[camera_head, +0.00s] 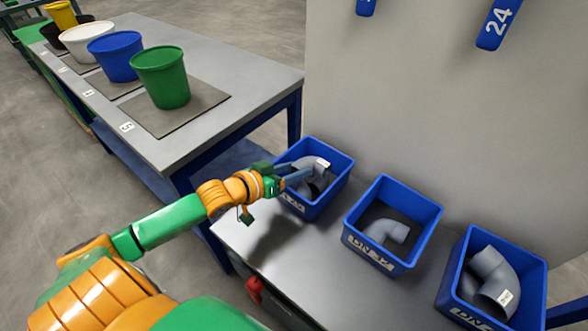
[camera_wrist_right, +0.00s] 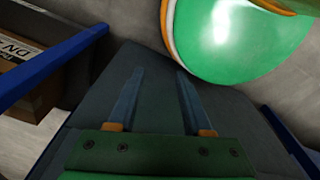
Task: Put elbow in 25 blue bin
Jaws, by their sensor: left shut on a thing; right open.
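Three blue bins stand in a row on the grey bench: the left bin (camera_head: 338,186), the middle bin (camera_head: 405,260) and the right bin (camera_head: 536,290). Their front labels start with "DN"; I cannot read a clear 25. A grey elbow (camera_head: 318,166) with a white tag is at the left bin. My left gripper (camera_head: 302,176) is shut on this elbow, over the bin's near-left rim; the fingers hide part of it. A smaller grey elbow (camera_head: 388,231) lies in the middle bin, and a large tagged elbow (camera_head: 488,268) in the right bin. My right gripper (camera_wrist_right: 153,80) is open and empty.
A grey table (camera_head: 230,75) at the upper left holds a green bucket (camera_head: 162,78), a blue bucket (camera_head: 116,57) and others. A blue bar (camera_wrist_right: 50,70) crosses the right wrist view's left side.

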